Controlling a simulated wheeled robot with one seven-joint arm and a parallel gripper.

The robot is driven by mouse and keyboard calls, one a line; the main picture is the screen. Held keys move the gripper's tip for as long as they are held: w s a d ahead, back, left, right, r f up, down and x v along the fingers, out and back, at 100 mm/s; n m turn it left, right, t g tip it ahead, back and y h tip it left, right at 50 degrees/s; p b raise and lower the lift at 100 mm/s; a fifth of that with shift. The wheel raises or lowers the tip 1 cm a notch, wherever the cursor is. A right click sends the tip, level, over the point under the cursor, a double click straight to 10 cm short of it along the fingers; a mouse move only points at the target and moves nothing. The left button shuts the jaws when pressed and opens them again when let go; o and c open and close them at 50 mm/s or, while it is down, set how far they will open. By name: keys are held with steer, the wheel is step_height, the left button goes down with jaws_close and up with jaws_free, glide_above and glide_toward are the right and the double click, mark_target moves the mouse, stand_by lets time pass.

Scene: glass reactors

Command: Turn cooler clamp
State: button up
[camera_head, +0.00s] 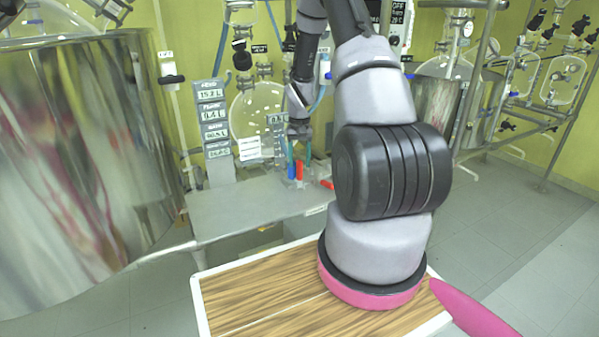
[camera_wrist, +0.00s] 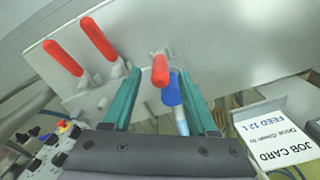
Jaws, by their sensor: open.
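My gripper (camera_wrist: 158,74) is open, its two teal fingers apart. In the head view my gripper (camera_head: 299,150) points down over the small handles on the metal bench. A red handle (camera_wrist: 160,69) and a blue handle (camera_wrist: 171,89) show between the fingers in the wrist view, with no clear contact. In the head view the blue handle (camera_head: 292,170) and a red handle (camera_head: 299,170) stand just below the fingertips. Two more red handles, one outer (camera_wrist: 62,57) and one inner (camera_wrist: 97,38), are left of the fingers. No label shows which handle is the cooler clamp.
A job card (camera_wrist: 284,138) lies right of the fingers in the wrist view. The metal bench (camera_head: 240,215) is mostly bare at its front. A large shiny vessel (camera_head: 80,160) stands left, and a label post (camera_head: 213,125) stands behind the bench.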

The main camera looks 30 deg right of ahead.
mark_target(299, 179)
steer(key=shift+f, duration=2.4)
jaws_close()
